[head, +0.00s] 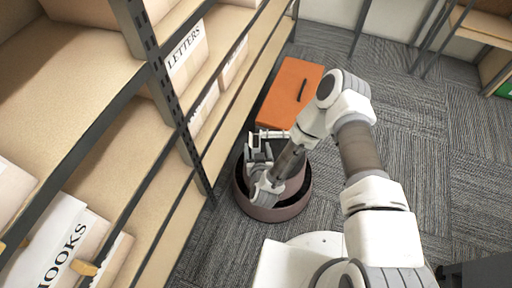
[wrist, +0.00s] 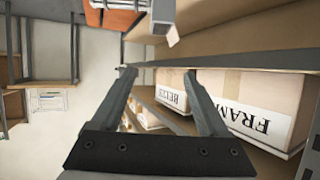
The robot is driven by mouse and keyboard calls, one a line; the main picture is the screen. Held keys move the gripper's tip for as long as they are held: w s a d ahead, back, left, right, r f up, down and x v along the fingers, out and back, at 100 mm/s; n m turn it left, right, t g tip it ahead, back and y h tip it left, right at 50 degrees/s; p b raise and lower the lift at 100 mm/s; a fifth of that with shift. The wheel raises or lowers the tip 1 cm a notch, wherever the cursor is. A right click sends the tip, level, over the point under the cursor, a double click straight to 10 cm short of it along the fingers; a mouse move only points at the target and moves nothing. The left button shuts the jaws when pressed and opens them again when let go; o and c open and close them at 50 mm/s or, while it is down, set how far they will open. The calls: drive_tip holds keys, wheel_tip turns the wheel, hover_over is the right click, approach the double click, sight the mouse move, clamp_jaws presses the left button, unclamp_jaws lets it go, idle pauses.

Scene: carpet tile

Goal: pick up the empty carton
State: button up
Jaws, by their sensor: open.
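Several cartons stand on the shelves. In the head view, one marked LETTERS (head: 185,60) is at the upper middle and one marked HOOKS (head: 55,240) at the lower left. In the wrist view, cartons with upside-down labels, one starting FRAM (wrist: 255,105) and one that seems to read BELTS (wrist: 173,90), sit on a shelf. I cannot tell which carton is empty; no inside shows. My gripper (head: 262,148) is beside the shelf's aisle edge. Its fingers (wrist: 160,75) are apart with nothing held, and the cartons are beyond and to the right of them.
The shelving has dark metal uprights (head: 163,85) at its front. An orange cabinet (head: 292,88) with a dark handle stands by the shelf. A round, dark-rimmed, bin-like thing (head: 275,212) is below my gripper. Grey carpet (head: 460,190) is clear to the right.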

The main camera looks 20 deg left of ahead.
drive_tip(key=s+f+h, duration=0.1)
drive_tip(key=s+f, duration=0.2)
drive_tip(key=s, duration=0.1)
drive_tip(key=b, duration=0.4)
approach(256, 137)
drive_tip(key=shift+m+t, duration=0.4)
drive_tip(key=w+f, duration=0.1)
drive_tip(key=w, duration=0.1)
drive_tip(key=w+a+f, duration=0.1)
drive_tip(key=w+f, duration=0.1)
drive_tip(key=shift+f, duration=0.35)
drive_tip(key=b+x, duration=0.3)
drive_tip(key=x, duration=0.2)
drive_tip(key=shift+w+a+f, duration=0.1)
drive_tip(key=shift+w+a, duration=0.15)
drive_tip(key=shift+w, duration=0.3)
clamp_jaws()
